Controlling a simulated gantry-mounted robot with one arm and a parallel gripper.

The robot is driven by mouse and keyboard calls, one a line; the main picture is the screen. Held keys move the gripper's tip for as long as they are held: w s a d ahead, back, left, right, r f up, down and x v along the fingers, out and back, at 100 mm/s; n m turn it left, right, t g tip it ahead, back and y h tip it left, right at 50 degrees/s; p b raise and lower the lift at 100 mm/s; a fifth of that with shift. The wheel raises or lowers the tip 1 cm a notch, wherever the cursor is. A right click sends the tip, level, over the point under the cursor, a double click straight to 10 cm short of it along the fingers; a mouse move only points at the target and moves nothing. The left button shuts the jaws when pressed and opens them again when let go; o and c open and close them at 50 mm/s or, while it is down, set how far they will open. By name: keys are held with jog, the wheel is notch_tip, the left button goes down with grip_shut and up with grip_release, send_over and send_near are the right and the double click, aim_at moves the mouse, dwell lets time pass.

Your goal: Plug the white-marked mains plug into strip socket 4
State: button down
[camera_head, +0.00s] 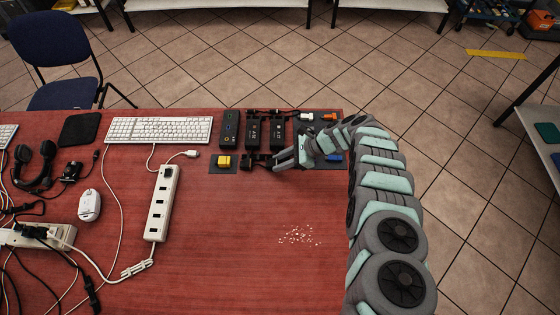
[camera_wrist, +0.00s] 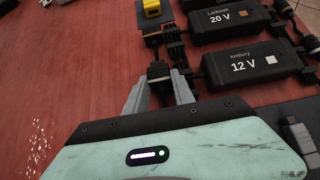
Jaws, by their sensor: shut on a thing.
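My gripper (camera_head: 272,163) is at the front edge of the dark mat, its fingers pointing left. In the wrist view the fingers (camera_wrist: 158,88) are shut on a black plug-like piece (camera_wrist: 158,71); I see no white mark on it. A black adapter labelled "Ionbury 12 V" (camera_wrist: 250,66) carries a small pale square. Another labelled "Larkson 20 V" (camera_wrist: 228,18) carries a tan square. A white power strip (camera_head: 160,205) lies on the red table, left of my gripper, with several sockets; their numbers are not readable. Another strip (camera_head: 18,239) at the left has black plugs in it.
A white keyboard (camera_head: 160,130), mouse (camera_head: 89,205), headset (camera_head: 38,167) and cables crowd the left. A yellow block (camera_head: 224,161) sits beside the black piece. White crumbs (camera_head: 298,236) lie on the table in front. The table between the strip and crumbs is clear.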

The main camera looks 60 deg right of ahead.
notch_tip(320, 180, up, 7)
jog(key=p, duration=0.5)
jog(key=shift+f, duration=0.15)
jog(key=c, duration=1.6)
grip_release()
grip_shut()
